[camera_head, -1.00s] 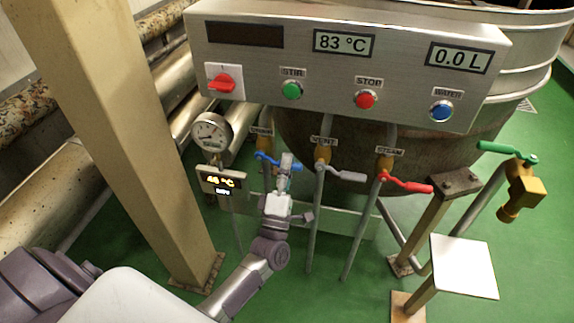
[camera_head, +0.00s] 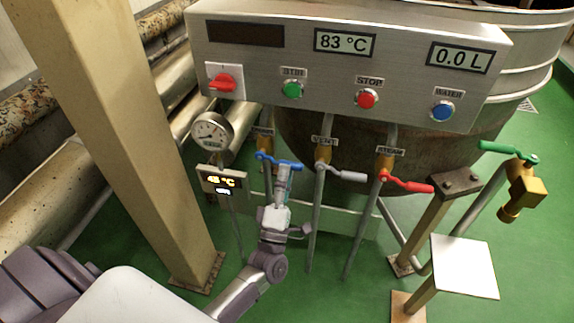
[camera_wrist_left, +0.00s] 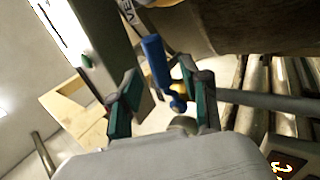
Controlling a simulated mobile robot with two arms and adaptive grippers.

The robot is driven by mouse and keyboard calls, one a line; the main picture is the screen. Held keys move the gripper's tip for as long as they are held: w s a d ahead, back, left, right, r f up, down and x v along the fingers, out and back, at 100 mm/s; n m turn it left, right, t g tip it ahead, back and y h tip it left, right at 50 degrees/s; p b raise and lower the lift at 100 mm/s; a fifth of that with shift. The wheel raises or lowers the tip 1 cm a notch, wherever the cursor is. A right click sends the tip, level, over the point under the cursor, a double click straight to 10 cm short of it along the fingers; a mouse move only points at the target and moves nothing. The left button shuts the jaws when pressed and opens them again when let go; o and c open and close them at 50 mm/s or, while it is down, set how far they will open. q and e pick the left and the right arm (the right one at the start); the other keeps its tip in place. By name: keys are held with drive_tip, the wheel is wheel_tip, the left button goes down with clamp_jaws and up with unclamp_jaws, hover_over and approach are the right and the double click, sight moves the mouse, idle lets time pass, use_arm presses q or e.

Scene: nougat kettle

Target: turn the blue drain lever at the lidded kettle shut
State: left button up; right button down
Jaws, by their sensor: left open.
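The blue drain lever (camera_head: 289,163) sits below a brass valve on the leftmost of three pipes under the control panel. Its handle points right, across the pipe and slightly down. My left gripper (camera_head: 284,172) is open just below and in front of the handle's outer half. In the left wrist view the blue lever (camera_wrist_left: 155,60) shows ahead between the two spread fingers (camera_wrist_left: 164,100), and I cannot tell whether they touch it. The kettle (camera_head: 460,150) stands behind the panel, its lid not clearly visible. My right gripper is not in view.
A grey vent lever (camera_head: 348,174) and a red steam lever (camera_head: 408,184) sit close to the right. A pressure gauge (camera_head: 211,131) and a small display (camera_head: 222,181) are close on the left. A beige post (camera_head: 115,130) stands further left. The control panel (camera_head: 340,75) hangs above.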

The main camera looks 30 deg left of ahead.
use_arm(q)
drive_tip(key=v, duration=0.9)
